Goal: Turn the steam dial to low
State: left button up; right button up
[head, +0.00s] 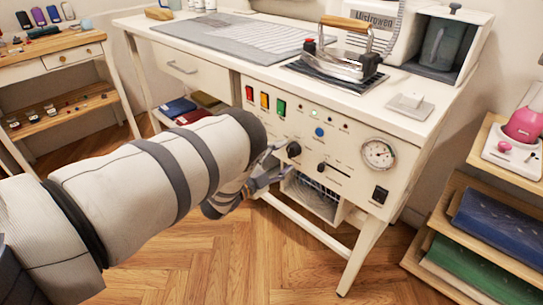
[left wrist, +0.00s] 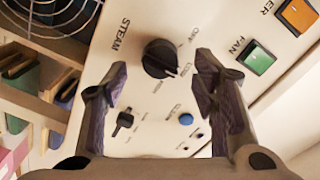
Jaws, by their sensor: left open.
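The steam dial (head: 293,149) is a round black knob on the cream front panel of the ironing station. In the left wrist view the dial (left wrist: 160,58) sits beside the word STEAM, with small labels around it. A ridge on it seems to point to the lower right there, but the exact setting is hard to read. My left gripper (head: 275,160) is open in front of the panel, close to the dial. In the left wrist view its two fingers (left wrist: 160,68) stand either side of the dial, apart from it. My right gripper is not in view.
A smaller black knob (head: 321,167), blue button (head: 319,132), gauge (head: 378,153) and black switch (head: 380,195) share the panel. Red, orange and green switches (head: 264,100) sit to the left. An iron (head: 343,62) stands on top. A fan grille (left wrist: 52,15) lies below the panel.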

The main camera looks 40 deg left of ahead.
pick_arm(q)
jog(key=s, duration=0.9)
jog(key=shift+s+a, duration=0.15)
jog(key=shift+a, duration=0.25)
